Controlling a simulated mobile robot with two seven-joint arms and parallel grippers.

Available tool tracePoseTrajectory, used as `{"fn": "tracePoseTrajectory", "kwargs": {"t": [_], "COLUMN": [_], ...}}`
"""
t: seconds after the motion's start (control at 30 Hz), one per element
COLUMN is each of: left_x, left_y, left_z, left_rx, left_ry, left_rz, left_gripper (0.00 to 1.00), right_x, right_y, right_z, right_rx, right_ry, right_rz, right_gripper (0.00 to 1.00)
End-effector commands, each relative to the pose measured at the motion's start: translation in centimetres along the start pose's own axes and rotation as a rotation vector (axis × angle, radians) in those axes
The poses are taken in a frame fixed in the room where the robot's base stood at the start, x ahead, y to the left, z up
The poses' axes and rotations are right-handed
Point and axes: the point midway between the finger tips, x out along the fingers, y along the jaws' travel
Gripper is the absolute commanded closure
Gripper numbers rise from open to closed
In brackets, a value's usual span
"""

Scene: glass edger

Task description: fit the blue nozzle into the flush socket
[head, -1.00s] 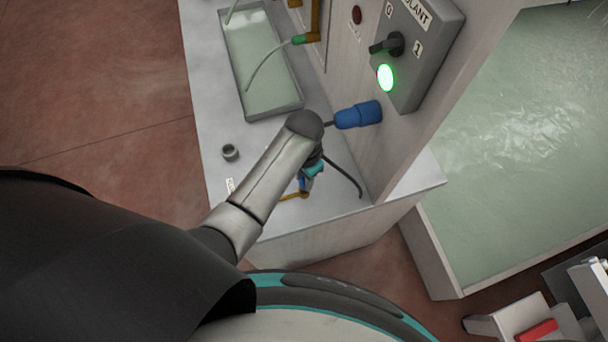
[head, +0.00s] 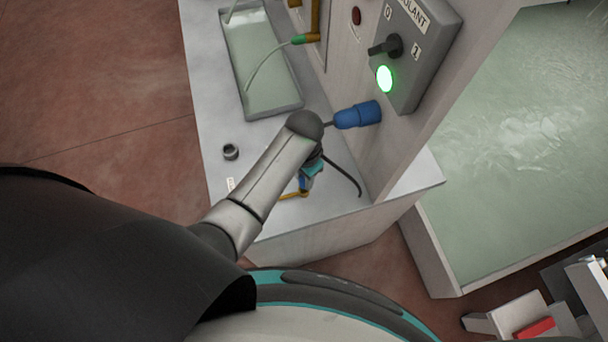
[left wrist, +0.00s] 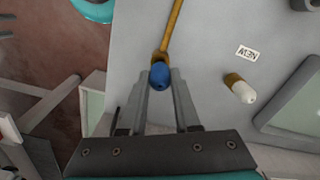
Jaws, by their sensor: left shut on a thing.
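The blue nozzle (left wrist: 160,76) is between the fingertips of my left gripper (left wrist: 161,84) in the left wrist view. The gripper is shut on it. A thin brass tube (left wrist: 172,27) runs away from the nozzle's far end. In the head view my left gripper (head: 306,184) points down over the grey worktop, partly hidden by my wrist, and the brass tube (head: 292,195) shows beside it. I cannot make out for certain which part is the flush socket. My right gripper is not in view.
A white-tipped brass nozzle (left wrist: 240,89) and a NEW label (left wrist: 247,53) are on the worktop.

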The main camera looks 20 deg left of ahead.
Motion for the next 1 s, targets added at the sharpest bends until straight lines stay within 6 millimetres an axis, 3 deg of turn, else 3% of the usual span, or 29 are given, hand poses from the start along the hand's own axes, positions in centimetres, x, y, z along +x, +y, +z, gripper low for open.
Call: {"fn": "tracePoseTrajectory", "kwargs": {"t": [1.0], "left_x": [2.2], "left_y": [0.0], "left_z": [0.0], "left_rx": [0.000], "left_ry": [0.000], "left_rz": [0.000], "left_gripper": [1.00], "right_x": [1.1], "right_y": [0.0], "right_z": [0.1], "right_rx": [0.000], "right_ry": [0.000], "right_rz": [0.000], "right_gripper": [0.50]}}
